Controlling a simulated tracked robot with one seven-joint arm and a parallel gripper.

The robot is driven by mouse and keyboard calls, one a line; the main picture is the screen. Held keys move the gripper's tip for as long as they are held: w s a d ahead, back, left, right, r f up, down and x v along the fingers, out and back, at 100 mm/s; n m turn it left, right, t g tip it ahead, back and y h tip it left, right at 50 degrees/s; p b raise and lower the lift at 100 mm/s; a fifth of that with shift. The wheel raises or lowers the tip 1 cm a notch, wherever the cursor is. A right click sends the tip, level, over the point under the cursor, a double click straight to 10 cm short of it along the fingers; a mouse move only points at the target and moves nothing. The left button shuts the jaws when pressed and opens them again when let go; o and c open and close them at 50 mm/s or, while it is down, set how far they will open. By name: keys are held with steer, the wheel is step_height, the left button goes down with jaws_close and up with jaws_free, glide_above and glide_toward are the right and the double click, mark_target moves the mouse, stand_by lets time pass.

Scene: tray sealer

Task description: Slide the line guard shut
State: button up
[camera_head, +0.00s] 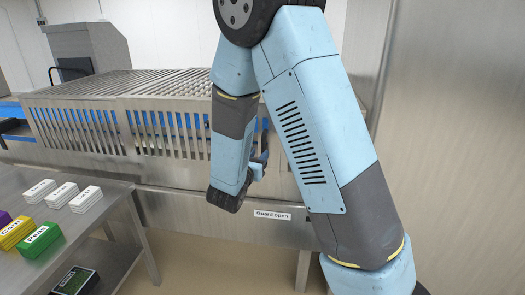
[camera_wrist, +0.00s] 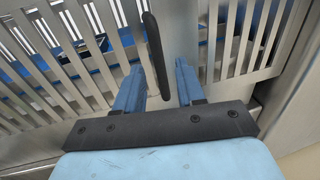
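The line guard (camera_head: 122,120) is a slotted metal panel along the front of the line, and its slots also show in the wrist view (camera_wrist: 75,50). A label reading "Guard open" (camera_head: 272,215) is on the frame below it. In the wrist view a black bar handle (camera_wrist: 153,45) stands on a plain metal strip between slotted parts. My gripper (camera_wrist: 158,82) is open, its two blue fingers apart on either side of the handle's lower end. The handle looks nearer the left finger; I cannot tell whether they touch. In the head view my arm hides the handle and most of my gripper (camera_head: 262,165).
A steel table (camera_head: 100,225) at the left front holds white, yellow and green labelled blocks (camera_head: 40,240), with a dark item (camera_head: 75,281) on its lower shelf. A tall metal wall (camera_head: 455,130) bounds the right side. Blue surfaces show behind the slots.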

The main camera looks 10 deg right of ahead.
steer(key=v, duration=0.7)
steer(key=shift+f, duration=0.1)
